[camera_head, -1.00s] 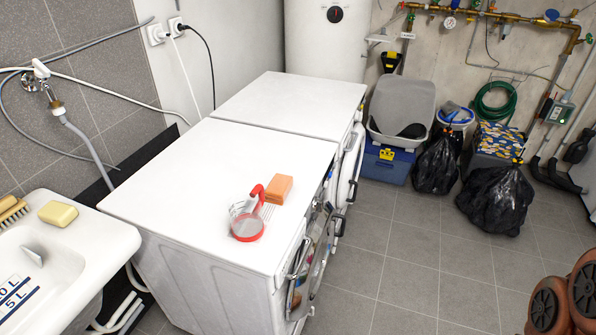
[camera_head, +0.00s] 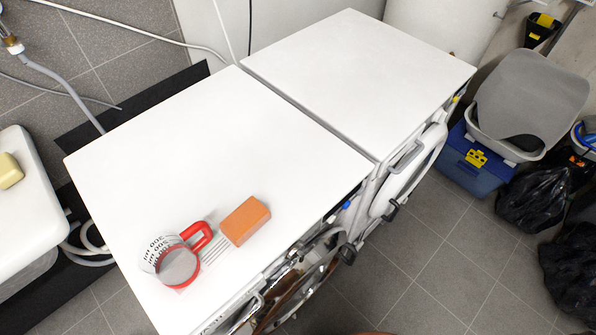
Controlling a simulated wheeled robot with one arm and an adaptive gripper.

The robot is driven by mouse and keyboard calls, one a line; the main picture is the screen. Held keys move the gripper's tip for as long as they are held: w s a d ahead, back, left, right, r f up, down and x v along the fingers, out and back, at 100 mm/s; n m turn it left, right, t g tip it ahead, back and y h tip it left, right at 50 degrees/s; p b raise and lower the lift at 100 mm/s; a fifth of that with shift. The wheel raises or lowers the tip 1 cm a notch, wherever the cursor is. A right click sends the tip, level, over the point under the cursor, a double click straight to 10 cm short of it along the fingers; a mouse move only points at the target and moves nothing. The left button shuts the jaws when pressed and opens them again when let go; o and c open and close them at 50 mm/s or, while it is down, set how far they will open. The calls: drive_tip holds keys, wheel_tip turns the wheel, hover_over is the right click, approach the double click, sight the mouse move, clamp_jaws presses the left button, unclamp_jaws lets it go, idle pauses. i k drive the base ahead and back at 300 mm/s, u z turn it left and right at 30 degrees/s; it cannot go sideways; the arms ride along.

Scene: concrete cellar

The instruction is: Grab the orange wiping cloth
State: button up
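An orange block-shaped item (camera_head: 245,221), the only orange thing that could be the folded wiping cloth, lies on the white top of the front washing machine (camera_head: 210,150). It sits near the machine's right front edge, with its top and front sides clear. A clear measuring cup (camera_head: 178,265) with a red rim and red handle stands just left of it, the handle close to the block. My gripper is not in view.
A second white machine (camera_head: 360,70) stands behind. The front machine's round door (camera_head: 305,285) hangs open. A sink with yellow soap (camera_head: 9,170) is at left. A blue toolbox (camera_head: 478,165) and black bags (camera_head: 535,197) stand at right. Grey floor (camera_head: 420,270) between is clear.

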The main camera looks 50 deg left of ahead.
sight(240, 226)
drive_tip(key=i, duration=1)
drive_tip(key=u, duration=4.35)
